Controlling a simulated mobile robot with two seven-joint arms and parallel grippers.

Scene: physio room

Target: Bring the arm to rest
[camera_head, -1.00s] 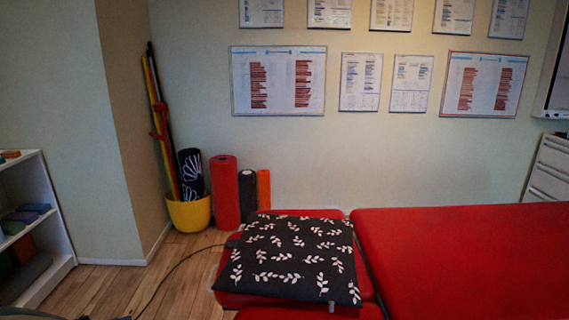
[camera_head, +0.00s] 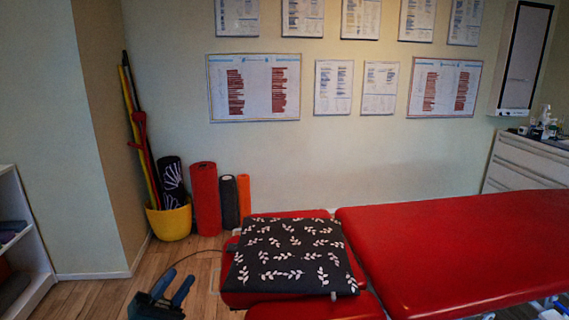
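My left gripper (camera_head: 176,280) shows at the bottom left of the head view, its dark blue fingers pointing up and away. The two fingers stand apart with floor visible between them, and I see nothing held. It is to the left of the red treatment table and apart from it. The rest of my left arm is cut off by the lower edge. My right gripper is out of view.
A black leaf-patterned pad (camera_head: 290,256) lies on the head end of the red treatment table (camera_head: 460,245); its cable runs left towards my gripper. A yellow bucket (camera_head: 170,221) and several rolls stand by the wall. A white shelf (camera_head: 35,262) is at left; wooden floor lies between.

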